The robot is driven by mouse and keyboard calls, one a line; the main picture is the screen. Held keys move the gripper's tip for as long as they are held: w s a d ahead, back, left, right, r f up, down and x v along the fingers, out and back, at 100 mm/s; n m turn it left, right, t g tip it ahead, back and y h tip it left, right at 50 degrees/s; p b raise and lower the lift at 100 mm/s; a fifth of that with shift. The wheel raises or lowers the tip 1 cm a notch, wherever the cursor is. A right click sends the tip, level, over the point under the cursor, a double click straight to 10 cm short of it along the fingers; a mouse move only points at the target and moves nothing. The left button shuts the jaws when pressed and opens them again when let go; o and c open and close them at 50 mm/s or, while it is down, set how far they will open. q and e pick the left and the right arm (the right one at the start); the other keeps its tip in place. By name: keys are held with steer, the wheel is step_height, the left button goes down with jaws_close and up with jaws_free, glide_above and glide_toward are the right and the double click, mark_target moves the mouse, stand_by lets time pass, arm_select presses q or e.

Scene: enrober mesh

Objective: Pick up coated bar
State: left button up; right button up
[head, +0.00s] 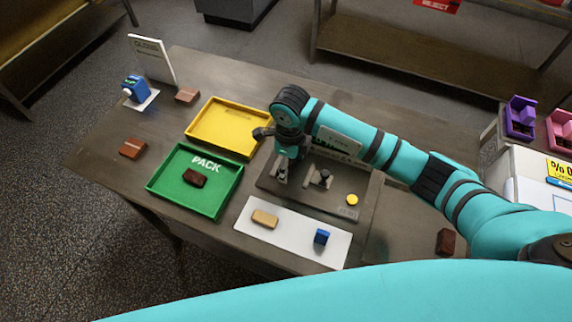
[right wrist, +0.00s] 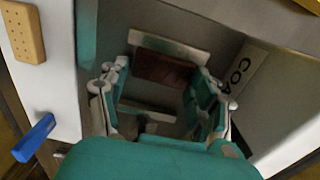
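A dark brown coated bar (right wrist: 163,68) lies on the dark enrober station in the right wrist view. It is between the two fingers of my right gripper (right wrist: 160,85), which are spread, and I see no clear contact. In the head view my right gripper (head: 283,172) points down over the station's left part, and its wrist and fingers hide the bar there. Another dark brown bar (head: 195,177) lies in the green PACK tray (head: 153,187). A further dark bar (head: 446,241) lies at the right of the table. My left gripper is out of view.
An empty yellow tray (head: 225,125) stands behind the green one. A white mat (head: 290,237) in front holds a tan bar (head: 264,219) and a blue block (head: 321,237). A yellow button (head: 352,199) is on the station (head: 335,206). Two lighter brown bars sit at the left.

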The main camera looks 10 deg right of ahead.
steer(key=c, duration=0.4)
steer(key=shift+r, duration=0.2)
